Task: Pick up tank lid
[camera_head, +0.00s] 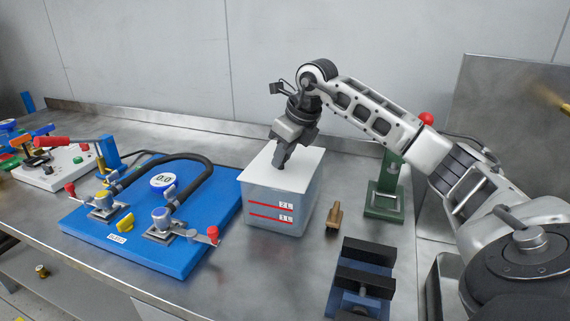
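The tank (258,208) is a translucent grey box with red level lines and small number labels. It stands on the metal bench. The white flat tank lid (303,179) lies on top of the tank. My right gripper (282,163) points down at the middle of the lid. Its fingertips are close together at a small dark knob on the lid, which they mostly hide. I cannot tell whether the fingers grip the knob. My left gripper is not in view.
A blue board (190,256) with a gauge, hose and red-handled valves lies left of the tank. A brown wooden piece (334,216), a dark blue vise (362,280) and a green stand (384,200) are to the right. Bare bench lies in front of the tank.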

